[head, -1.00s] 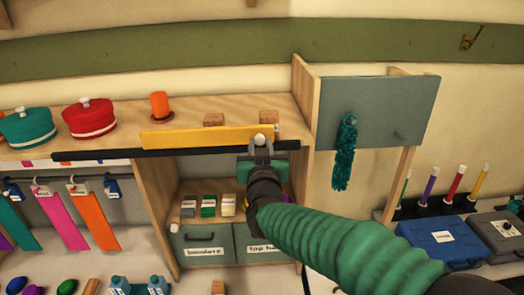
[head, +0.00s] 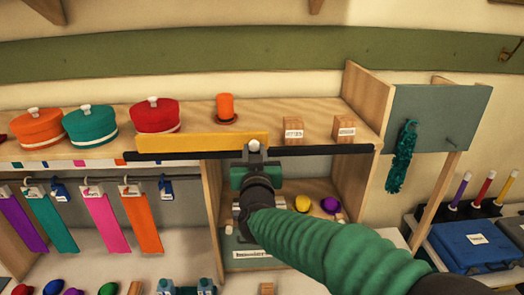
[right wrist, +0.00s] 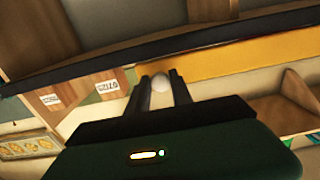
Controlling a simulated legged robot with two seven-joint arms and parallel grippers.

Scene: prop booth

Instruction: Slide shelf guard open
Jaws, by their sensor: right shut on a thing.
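The shelf guard is a yellow board (head: 195,144) along the front edge of the upper shelf, on a black rail (head: 320,150). It covers the rail's left part, below the orange top hat and the red hat. A pale round knob (head: 254,145) sits at its right end. My right gripper (head: 254,153) is shut on this knob. The right wrist view shows the knob (right wrist: 160,84) between the two fingers (right wrist: 160,90), with the yellow board (right wrist: 245,58) to its right. My left gripper is not in view.
Two labelled wooden blocks (head: 293,130) (head: 344,128) stand on the shelf behind the uncovered rail. An orange top hat (head: 227,108) and several round hats (head: 155,115) stand further left. A grey-green panel (head: 435,130) with a teal hanging piece (head: 402,158) is at the right.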

